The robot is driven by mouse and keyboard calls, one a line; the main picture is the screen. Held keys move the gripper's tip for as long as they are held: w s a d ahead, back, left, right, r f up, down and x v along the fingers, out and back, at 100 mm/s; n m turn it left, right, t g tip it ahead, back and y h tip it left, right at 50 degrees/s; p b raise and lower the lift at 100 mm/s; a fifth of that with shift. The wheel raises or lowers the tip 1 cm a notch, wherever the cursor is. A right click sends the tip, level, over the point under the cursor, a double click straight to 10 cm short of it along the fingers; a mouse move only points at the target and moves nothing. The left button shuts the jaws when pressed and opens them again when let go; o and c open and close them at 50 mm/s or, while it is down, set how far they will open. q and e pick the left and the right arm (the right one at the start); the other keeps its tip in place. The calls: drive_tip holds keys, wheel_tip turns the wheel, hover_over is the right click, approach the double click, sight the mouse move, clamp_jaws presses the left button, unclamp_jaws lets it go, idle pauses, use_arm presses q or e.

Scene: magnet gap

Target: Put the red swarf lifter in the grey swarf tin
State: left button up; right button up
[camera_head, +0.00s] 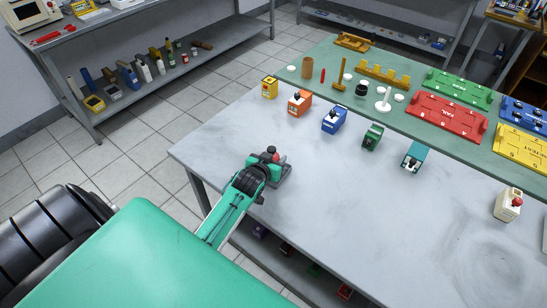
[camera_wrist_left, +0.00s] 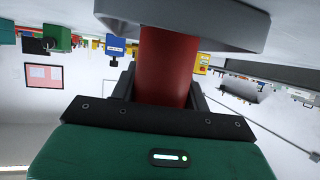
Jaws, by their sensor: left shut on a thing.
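My left gripper (camera_head: 267,160) is at the near left part of the grey table. It is shut on the red swarf lifter (camera_wrist_left: 168,65), whose red body stands between the two fingers in the left wrist view. A small red part of the lifter (camera_head: 276,155) shows at the gripper in the head view. A grey, flat-sided piece (camera_wrist_left: 185,14) meets the far end of the red body; it looks like the grey swarf tin. A grey shape (camera_head: 288,176) sits beside the gripper on the table. I cannot tell whether the lifter is inside it or against it. My right gripper is not in view.
Several small coloured boxes, including a blue one (camera_head: 334,120), stand across the table. A green mat (camera_head: 330,60) behind them holds coloured trays, such as the red one (camera_head: 447,116). A cream box (camera_head: 508,204) stands at right. The table's middle front is clear.

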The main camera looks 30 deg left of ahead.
use_arm(q)
drive_tip(key=shift+f, duration=0.1)
drive_tip(key=o, duration=1)
drive_tip(key=shift+o, duration=0.9)
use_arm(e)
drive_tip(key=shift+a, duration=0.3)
use_arm(q)
drive_tip(key=shift+s, duration=0.1)
drive_tip(key=v, duration=1.2)
drive_tip(key=shift+r+b, duration=0.2)
drive_tip(key=shift+b, duration=0.2)
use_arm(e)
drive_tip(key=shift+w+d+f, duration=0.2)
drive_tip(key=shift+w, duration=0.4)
